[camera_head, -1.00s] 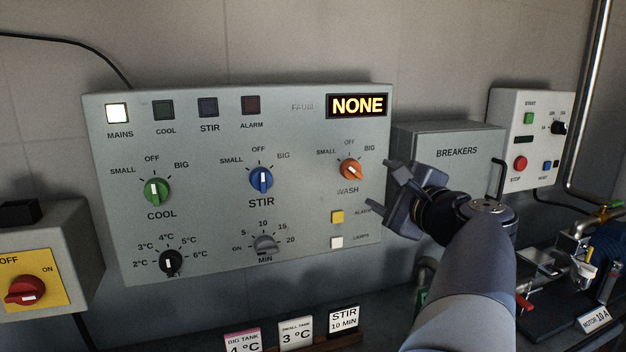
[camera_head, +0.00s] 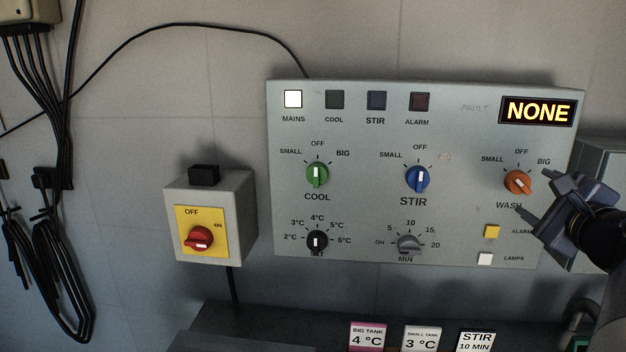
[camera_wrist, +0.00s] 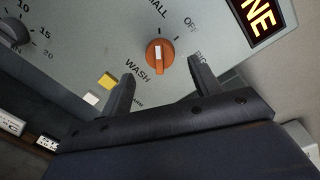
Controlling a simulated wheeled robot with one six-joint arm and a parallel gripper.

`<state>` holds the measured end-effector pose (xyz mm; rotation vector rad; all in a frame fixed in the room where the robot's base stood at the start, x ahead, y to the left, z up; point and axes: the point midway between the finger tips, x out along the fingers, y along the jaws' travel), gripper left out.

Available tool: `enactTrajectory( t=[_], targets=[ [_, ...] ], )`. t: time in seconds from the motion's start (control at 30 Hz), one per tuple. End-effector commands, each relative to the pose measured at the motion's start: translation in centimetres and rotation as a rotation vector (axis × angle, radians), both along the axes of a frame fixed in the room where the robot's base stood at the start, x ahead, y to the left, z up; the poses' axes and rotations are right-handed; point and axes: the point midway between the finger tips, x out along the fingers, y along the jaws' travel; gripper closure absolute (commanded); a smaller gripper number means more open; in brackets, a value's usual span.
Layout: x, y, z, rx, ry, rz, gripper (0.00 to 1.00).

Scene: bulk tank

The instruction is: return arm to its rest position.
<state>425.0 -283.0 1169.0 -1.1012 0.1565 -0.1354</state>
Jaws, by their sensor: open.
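My gripper (camera_head: 534,194) is at the right side of the grey control panel (camera_head: 365,222) in the head view, its two fingers apart. The orange WASH knob (camera_head: 517,183) is just left of the fingertips there. In the wrist view the open gripper (camera_wrist: 162,72) has the orange WASH knob (camera_wrist: 159,55) beyond the gap between its fingers. Nothing is between the fingers, and they appear clear of the knob. My arm enters from the lower right edge of the head view; most of it is out of frame.
The panel also carries a green COOL knob (camera_head: 317,174), a blue STIR knob (camera_head: 418,179), and a yellow button (camera_head: 491,231) near the gripper. The display (camera_head: 538,111) reads NONE. A red switch (camera_head: 200,239) and hanging black cables (camera_head: 45,270) are at left. Cards (camera_head: 422,339) stand below.

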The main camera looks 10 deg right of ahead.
Motion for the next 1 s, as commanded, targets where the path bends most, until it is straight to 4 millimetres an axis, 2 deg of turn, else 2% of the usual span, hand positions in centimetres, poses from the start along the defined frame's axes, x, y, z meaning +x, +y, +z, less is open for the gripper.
enactTrajectory(
  t=[0.03,0.2,0.37,0.83,1.0],
  targets=[
    [1.1,-0.1,0.0,0.000,0.001,0.004,0.40],
    [3.6,-0.6,-0.2,0.001,0.001,0.002,0.40],
    [4.8,-0.9,-0.3,0.001,0.000,0.000,0.40],
    [4.5,-0.9,-0.3,0.014,-0.005,-0.002,0.40],
    [2.9,-0.6,-0.1,-0.001,-0.001,-0.004,0.40]
  ],
)
